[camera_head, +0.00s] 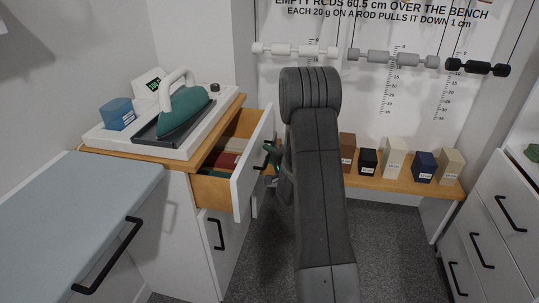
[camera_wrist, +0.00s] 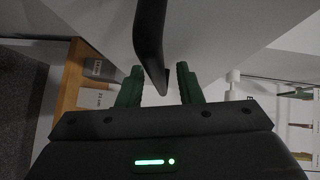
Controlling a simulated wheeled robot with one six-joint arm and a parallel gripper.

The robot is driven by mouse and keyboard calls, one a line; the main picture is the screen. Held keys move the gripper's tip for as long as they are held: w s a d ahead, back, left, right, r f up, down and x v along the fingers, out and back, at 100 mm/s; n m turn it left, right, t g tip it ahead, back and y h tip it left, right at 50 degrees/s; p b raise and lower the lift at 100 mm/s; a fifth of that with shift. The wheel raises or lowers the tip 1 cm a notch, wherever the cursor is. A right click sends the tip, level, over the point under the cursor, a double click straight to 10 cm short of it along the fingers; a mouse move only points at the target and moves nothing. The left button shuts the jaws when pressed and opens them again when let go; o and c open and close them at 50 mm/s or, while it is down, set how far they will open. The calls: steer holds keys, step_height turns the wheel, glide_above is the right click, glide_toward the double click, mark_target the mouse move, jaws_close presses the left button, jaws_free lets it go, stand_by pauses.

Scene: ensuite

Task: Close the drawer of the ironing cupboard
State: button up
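The ironing cupboard (camera_head: 150,152) stands at the left in the head view, with a wooden top and white body. Its drawer (camera_head: 241,181) is pulled open, with folded red and pale cloth-like things inside. The drawer has a white front and a dark bar handle, which shows in the wrist view (camera_wrist: 149,45). My gripper (camera_head: 271,155) is at the outer side of the drawer front, partly hidden behind my arm. In the wrist view its two green fingers (camera_wrist: 158,86) are apart, with the handle's end between them. I see gaps beside the handle.
A green iron (camera_head: 185,112) on a white tray and a blue box (camera_head: 118,113) stand on the cupboard top. A pale blue-topped unit (camera_head: 80,200) is at the front left. A low wooden bench (camera_head: 400,184) with several labelled blocks is behind. White drawers (camera_head: 500,225) are at right.

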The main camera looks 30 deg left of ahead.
mark_target(236, 158)
steer(key=shift+w+a, duration=0.1)
jaws_close()
steer(key=s+a+b, duration=0.1)
steer(key=a, duration=0.3)
steer(key=s+a+b, duration=0.1)
steer(key=a, duration=0.3)
steer(key=s+a+b, duration=0.1)
steer(key=a, duration=0.3)
steer(key=shift+a+r, duration=0.1)
steer(key=shift+a, duration=0.15)
jaws_free()
steer(key=shift+a, duration=0.1)
steer(key=shift+s, duration=0.1)
